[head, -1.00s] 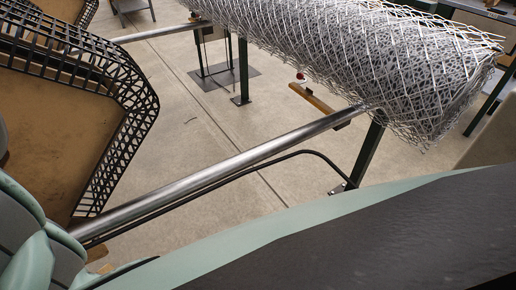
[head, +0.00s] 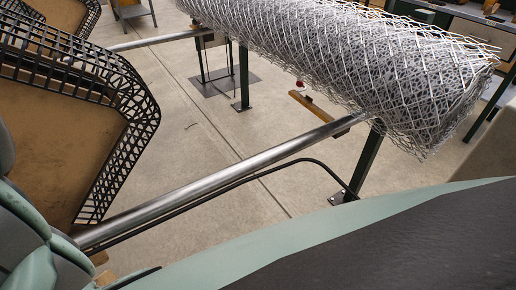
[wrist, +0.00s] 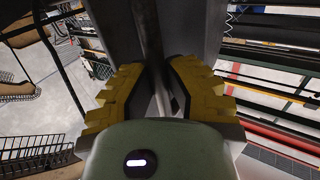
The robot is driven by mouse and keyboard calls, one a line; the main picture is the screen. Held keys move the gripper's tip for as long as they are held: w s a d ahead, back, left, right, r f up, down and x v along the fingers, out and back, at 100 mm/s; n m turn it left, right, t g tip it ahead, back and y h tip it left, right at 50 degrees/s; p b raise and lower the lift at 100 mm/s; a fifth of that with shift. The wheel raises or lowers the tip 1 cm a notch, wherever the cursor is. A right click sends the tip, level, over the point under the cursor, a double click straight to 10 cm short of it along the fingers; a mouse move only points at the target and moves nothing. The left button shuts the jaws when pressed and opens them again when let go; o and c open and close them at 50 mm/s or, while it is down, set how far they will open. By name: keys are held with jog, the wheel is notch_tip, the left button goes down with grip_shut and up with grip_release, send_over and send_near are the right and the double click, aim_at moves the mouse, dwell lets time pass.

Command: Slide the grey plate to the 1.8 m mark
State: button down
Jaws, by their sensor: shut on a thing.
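My gripper (wrist: 157,88) shows only in the wrist view. Its two yellow, stepped finger pads stand left and right of a narrow grey metal piece (wrist: 151,38) and are shut on it. This piece runs up and away between the pads and looks like the grey plate seen edge-on. Its far end and most of its faces are hidden. Neither the gripper nor the plate can be made out in the head view. No scale or 1.8 m mark is legible in either view.
A large roll of chain-link mesh (head: 330,60) lies at the upper right. A long metal tube (head: 215,180) slopes from it to the lower left, beside a black cable. Black lattice guards (head: 135,125) stand at the left. Concrete floor (head: 240,135) is open between them.

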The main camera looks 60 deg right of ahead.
jog(key=shift+s+a+f+b, duration=0.1)
jog(key=shift+s+a+b, duration=0.15)
jog(key=shift+s, duration=0.4)
jog(key=shift+s+a+f+b, duration=0.1)
jog(key=shift+s+a+b, duration=0.2)
jog(key=shift+s, duration=0.35)
jog(key=shift+s+a+b, duration=0.1)
jog(key=shift+s+a, duration=0.25)
jog(key=shift+s, duration=0.3)
jog(key=c, duration=1)
grip_release()
jog(key=shift+o, duration=0.2)
jog(key=shift+w, duration=0.1)
jog(key=v, duration=1.2)
jog(key=shift+r, duration=0.15)
